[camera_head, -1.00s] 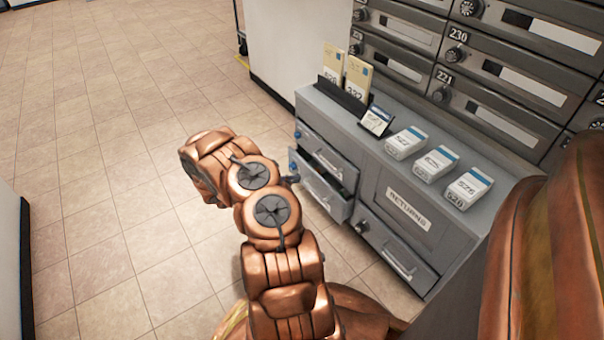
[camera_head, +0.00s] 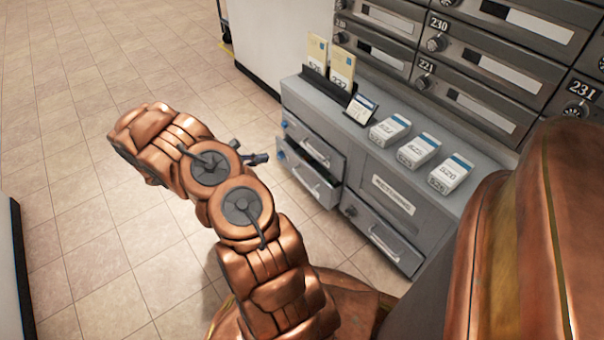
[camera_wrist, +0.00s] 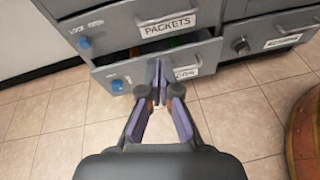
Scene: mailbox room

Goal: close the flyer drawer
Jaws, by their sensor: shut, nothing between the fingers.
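The cabinet's lower left drawer (camera_head: 311,183) stands partly open, with a dark gap above its front. In the wrist view this grey drawer front (camera_wrist: 136,74) has a blue knob (camera_wrist: 117,85) and a label partly hidden by my fingers, so I cannot read it fully. The drawer above it, labelled PACKETS (camera_wrist: 168,24), looks shut. My gripper (camera_wrist: 158,76) is shut and empty, its fingers pointing at the lower drawer's front. In the head view my gripper (camera_head: 257,159) is just left of that drawer. I cannot tell whether the fingertips touch it.
The cabinet top holds a card rack (camera_head: 326,88), a small display (camera_head: 361,109) and several white boxes (camera_head: 418,150). A returns panel (camera_head: 393,194) and another drawer (camera_head: 383,238) are to the right. Mailboxes (camera_head: 480,70) rise behind. Tiled floor (camera_head: 70,110) is free on the left.

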